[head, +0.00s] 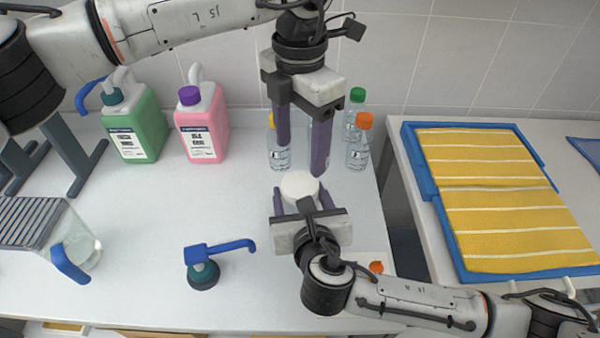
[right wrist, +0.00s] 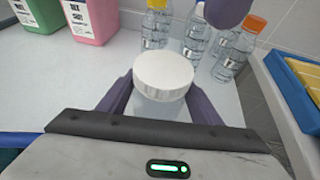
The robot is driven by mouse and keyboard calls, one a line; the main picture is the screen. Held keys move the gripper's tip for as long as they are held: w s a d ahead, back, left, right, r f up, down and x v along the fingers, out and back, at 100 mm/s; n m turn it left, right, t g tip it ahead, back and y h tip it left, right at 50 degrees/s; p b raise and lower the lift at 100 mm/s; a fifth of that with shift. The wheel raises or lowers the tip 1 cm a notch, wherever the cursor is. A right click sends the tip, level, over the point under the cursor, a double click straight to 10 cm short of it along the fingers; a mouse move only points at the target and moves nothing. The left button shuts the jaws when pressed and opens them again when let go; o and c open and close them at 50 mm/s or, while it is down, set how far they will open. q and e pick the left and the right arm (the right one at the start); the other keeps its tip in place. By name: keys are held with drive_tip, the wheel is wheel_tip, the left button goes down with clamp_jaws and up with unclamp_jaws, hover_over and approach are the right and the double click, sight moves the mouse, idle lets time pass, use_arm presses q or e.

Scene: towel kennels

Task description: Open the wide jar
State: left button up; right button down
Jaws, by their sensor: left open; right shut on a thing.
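The wide jar has a round white lid (head: 300,187), which also shows in the right wrist view (right wrist: 163,73). Its pale body (right wrist: 158,108) shows below the lid there. My right gripper (head: 307,200) is shut on the jar, with its purple fingers on either side of the body below the lid. The lid sits on the jar. My left gripper (head: 302,160) is open and empty, pointing down above and behind the lid. In the right wrist view, part of one left finger (right wrist: 228,12) shows above the jar, apart from the lid.
Several clear bottles, one orange-capped (head: 359,150), stand behind the jar. Green (head: 137,130) and pink (head: 203,132) jugs stand at the back left. A blue-handled pump top (head: 205,270) and clear pitcher (head: 85,248) are at the front left. A blue tray (head: 447,235) holds yellow towels at the right.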

sight(300, 183)
use_arm(q)
drive_tip(key=m, duration=0.3)
drive_tip(key=shift+m, duration=0.3)
drive_tip(key=shift+f+m, duration=1.25)
drive_tip(key=shift+m, duration=3.2)
drive_tip(key=shift+f+m, duration=1.3)
drive_tip(key=shift+m, duration=3.2)
drive_tip(key=shift+f+m, duration=1.25)
drive_tip(key=shift+m, duration=3.2)
